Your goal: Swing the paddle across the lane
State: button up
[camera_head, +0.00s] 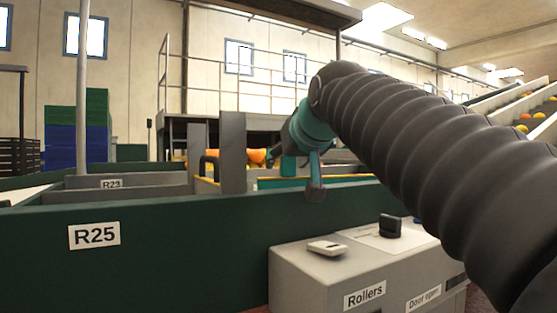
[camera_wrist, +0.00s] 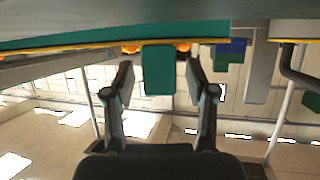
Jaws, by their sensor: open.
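My gripper (camera_head: 314,186) is over the lane, beyond the green R25 side wall, with its fingers pointing down. In the wrist view, which looks upside down, my gripper (camera_wrist: 159,72) is open. A flat teal tab (camera_wrist: 158,84) shows between its two fingers, with a visible gap on each side, and they do not seem to touch it. The tab seems to be part of the paddle and meets a teal, yellow-edged board (camera_wrist: 60,40). In the head view a teal block (camera_head: 288,166) shows just left of the fingers. My arm hides part of the lane.
Oranges (camera_head: 257,156) lie behind the lane's grey posts (camera_head: 233,152). The green R25 wall (camera_head: 180,260) crosses the front. A grey control box (camera_head: 300,279) marked Rollers and Door open stands before it, with a black knob (camera_head: 389,227). Green and blue crates (camera_head: 78,130) stand far left.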

jog(key=v, duration=1.2)
